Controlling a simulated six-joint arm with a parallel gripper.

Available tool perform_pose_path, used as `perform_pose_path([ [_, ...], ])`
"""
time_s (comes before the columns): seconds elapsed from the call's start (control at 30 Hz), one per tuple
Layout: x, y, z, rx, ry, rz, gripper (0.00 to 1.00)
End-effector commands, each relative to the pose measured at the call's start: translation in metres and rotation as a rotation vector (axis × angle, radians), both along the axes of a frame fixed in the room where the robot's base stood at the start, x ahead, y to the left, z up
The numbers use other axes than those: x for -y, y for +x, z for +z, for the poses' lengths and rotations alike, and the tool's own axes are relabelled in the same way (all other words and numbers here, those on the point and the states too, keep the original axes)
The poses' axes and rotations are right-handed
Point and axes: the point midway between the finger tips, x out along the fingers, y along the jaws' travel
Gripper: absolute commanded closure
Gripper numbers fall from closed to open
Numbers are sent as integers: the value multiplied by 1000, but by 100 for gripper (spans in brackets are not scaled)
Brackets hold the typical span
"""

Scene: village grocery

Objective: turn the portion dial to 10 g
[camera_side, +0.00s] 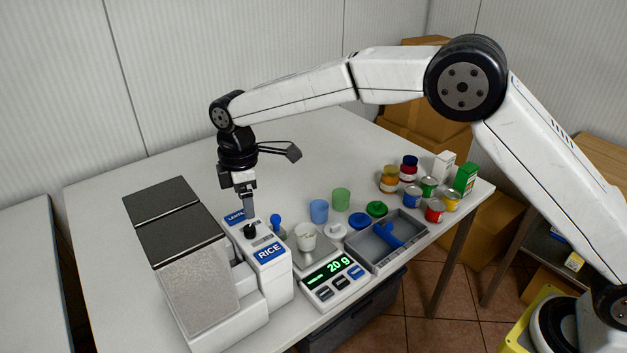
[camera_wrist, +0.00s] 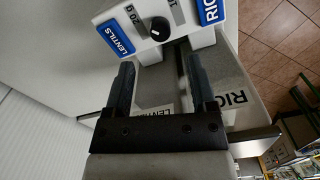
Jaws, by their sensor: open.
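The portion dial is a black knob (camera_side: 250,231) on the white top panel of a grain dispenser (camera_side: 279,286) with blue LENTILS and RICE labels. In the wrist view the dial (camera_wrist: 160,29) carries a small white mark and has a printed "20" beside it; I cannot read its exact setting. My gripper (camera_side: 249,213) points down just above or behind the knob in the side view. In the wrist view my gripper (camera_wrist: 160,70) has its two dark fingers apart with nothing between them, and the knob lies beyond their tips.
A scale (camera_side: 338,286) reading 20 g holds a white cup (camera_side: 305,243) right of the dispenser. A grey tray (camera_side: 370,255), coloured cups and several small cans stand further right. The table's back left is clear.

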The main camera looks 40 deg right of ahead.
Motion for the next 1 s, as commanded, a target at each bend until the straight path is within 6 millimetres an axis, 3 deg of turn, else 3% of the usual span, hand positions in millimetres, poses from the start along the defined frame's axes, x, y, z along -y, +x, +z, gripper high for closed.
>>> perform_pose_path([
  [0.5,0,0,-58,-2,1,0,27],
  [0.97,0,0,-68,0,1,0,27],
  [1.0,0,0,-68,0,1,0,40],
])
